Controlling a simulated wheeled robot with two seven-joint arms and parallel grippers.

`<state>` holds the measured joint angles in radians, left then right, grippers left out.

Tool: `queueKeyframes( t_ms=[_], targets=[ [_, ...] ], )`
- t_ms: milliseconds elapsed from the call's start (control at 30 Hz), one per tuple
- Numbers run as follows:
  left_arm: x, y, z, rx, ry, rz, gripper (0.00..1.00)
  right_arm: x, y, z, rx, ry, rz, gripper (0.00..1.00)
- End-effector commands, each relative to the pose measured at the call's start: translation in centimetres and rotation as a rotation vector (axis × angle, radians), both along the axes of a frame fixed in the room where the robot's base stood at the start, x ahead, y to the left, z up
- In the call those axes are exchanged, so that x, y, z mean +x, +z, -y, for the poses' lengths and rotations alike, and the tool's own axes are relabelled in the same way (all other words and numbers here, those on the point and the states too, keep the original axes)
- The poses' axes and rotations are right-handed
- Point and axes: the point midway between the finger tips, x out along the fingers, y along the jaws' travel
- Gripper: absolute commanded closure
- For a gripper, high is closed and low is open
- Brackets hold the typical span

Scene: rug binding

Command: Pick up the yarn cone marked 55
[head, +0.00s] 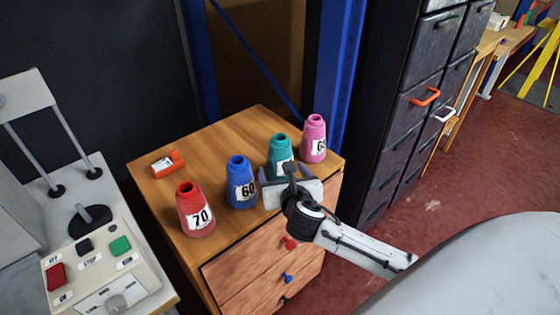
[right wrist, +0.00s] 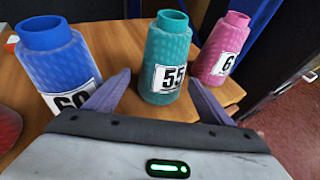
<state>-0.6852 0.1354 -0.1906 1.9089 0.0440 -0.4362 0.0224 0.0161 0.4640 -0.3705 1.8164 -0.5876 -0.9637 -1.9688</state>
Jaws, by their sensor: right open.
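The yarn cone marked 55 is teal (head: 279,146) and stands upright on the wooden cabinet top, between the blue and pink cones. In the right wrist view the teal cone (right wrist: 167,50) shows its full label and stands between and just beyond the two fingers. My right gripper (head: 287,176) is in front of the teal cone in the head view and hides its lower part. The same gripper (right wrist: 165,92) is open in the right wrist view, with nothing held. I cannot tell whether a finger touches the cone. My left gripper is not in view.
A blue cone (head: 240,181) marked 60 stands close on the left, a red cone (head: 194,209) marked 70 farther left, and a pink cone (head: 314,138) on the right. An orange-and-white item (head: 168,163) lies at the back left of the wooden cabinet (head: 222,137).

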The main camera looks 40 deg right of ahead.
Motion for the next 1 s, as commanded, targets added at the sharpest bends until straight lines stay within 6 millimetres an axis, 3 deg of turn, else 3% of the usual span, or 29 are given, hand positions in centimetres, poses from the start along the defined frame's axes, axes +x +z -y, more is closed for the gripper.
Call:
queueKeyframes(
  t_ms=[300,600,900,1000],
  targets=[
    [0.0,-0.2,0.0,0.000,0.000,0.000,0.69,3.7,-1.4,1.9,0.001,-0.002,0.001,0.25],
    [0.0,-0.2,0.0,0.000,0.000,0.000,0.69,4.1,-1.6,2.1,0.002,-0.001,0.000,0.25],
    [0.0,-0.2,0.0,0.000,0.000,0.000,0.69,4.1,-1.6,2.1,0.002,-0.001,0.000,0.74],
    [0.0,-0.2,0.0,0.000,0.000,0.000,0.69,4.1,-1.4,2.1,0.001,-0.001,0.003,0.78]
  ],
)
